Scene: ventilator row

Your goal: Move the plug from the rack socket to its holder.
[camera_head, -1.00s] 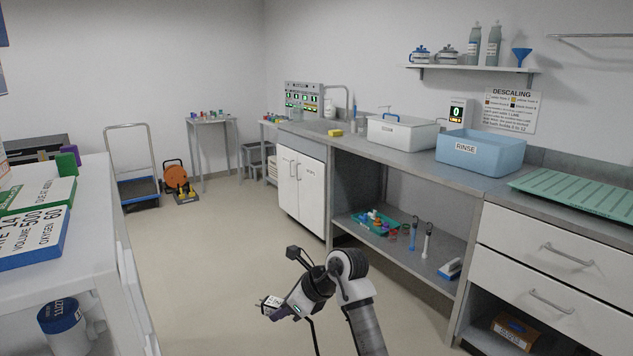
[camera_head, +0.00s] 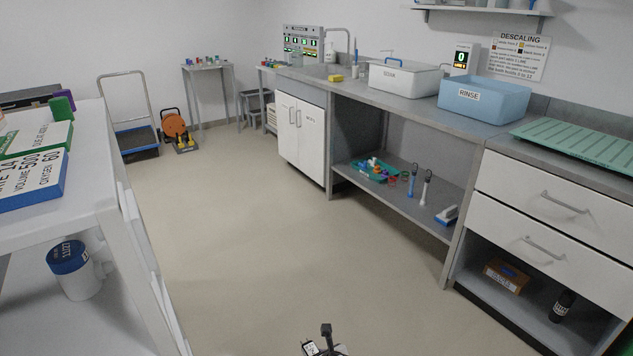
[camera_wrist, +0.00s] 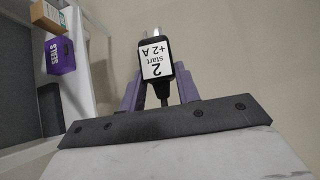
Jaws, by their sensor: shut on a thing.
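My gripper (camera_wrist: 157,88) has two purple fingers shut on a dark plug (camera_wrist: 166,86) with a white label reading "2 start +2 A". The plug sits between the fingers, its metal end pointing away from the wrist and its dark cable running back toward the wrist. In the head view only a small part of my arm's end and a white label (camera_head: 310,348) show at the bottom edge. I cannot pick out the rack socket or the plug's holder in these views.
A white rack (camera_head: 135,225) stands close at the left. A bench with a blue rinse tub (camera_head: 485,100) and drawers (camera_head: 548,200) lines the right. A trolley (camera_head: 135,140) and orange reel (camera_head: 172,124) stand at the back. In the wrist view a purple box (camera_wrist: 60,57) lies left. The middle floor is clear.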

